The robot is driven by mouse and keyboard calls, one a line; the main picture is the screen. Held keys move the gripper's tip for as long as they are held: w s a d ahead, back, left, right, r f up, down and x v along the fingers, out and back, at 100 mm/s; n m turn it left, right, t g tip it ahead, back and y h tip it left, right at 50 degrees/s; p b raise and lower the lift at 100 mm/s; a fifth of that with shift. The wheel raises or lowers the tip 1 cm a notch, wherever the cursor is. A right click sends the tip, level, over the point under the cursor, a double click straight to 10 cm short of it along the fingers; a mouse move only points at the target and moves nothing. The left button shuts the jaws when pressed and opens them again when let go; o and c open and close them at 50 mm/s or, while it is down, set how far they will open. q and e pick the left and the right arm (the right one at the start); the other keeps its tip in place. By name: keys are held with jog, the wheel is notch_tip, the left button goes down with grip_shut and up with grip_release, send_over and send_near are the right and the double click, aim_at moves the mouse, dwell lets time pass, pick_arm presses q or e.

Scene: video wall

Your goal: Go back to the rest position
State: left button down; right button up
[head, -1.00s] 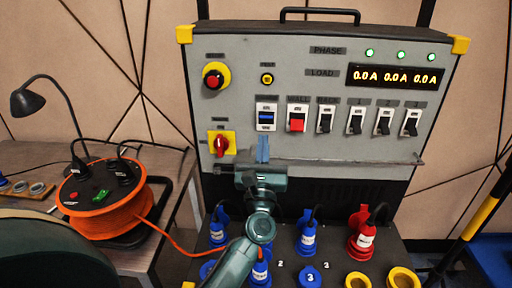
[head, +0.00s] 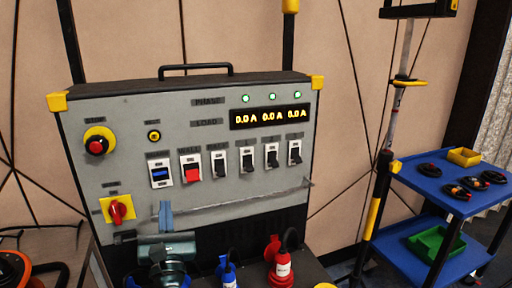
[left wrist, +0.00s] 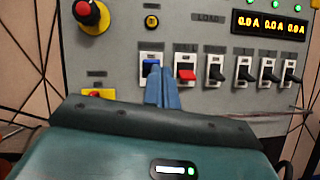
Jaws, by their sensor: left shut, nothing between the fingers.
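My left gripper (head: 165,216) is at the lower left of the head view, in front of the grey power panel (head: 222,180). Its blue fingers are together and empty, pointing up below the blue switch (head: 160,173). In the left wrist view the fingers (left wrist: 162,88) overlap the panel just under and beside the blue switch (left wrist: 150,69). I cannot tell whether they touch the panel. My right gripper is in neither view.
The panel carries a red stop button (head: 97,146), a red rotary switch (head: 117,210), a row of switches and a load display (head: 270,117). Red and blue plugs stand below. A blue trolley (head: 421,188) with cables, a yellow bin and a green bin is at right.

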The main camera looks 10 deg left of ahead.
pick_arm(q)
jog(key=s+d+f+m+g+h, duration=0.2)
jog(key=s+d+f+m+h, duration=0.4)
jog(key=m, duration=0.6)
jog(key=s+d+f+m+g+h, duration=0.25)
jog(key=f+m+h, duration=0.35)
jog(key=f+m, duration=0.5)
jog(key=s+d+f+m+g, duration=0.2)
jog(key=s+f+m+g, duration=0.5)
jog(key=s+m, duration=0.8)
notch_tip(320, 180, down, 3)
jog(key=m, duration=0.3)
jog(key=shift+d+f+p, duration=0.15)
jog(key=shift+d+p, duration=0.05)
jog(key=shift+p, duration=0.15)
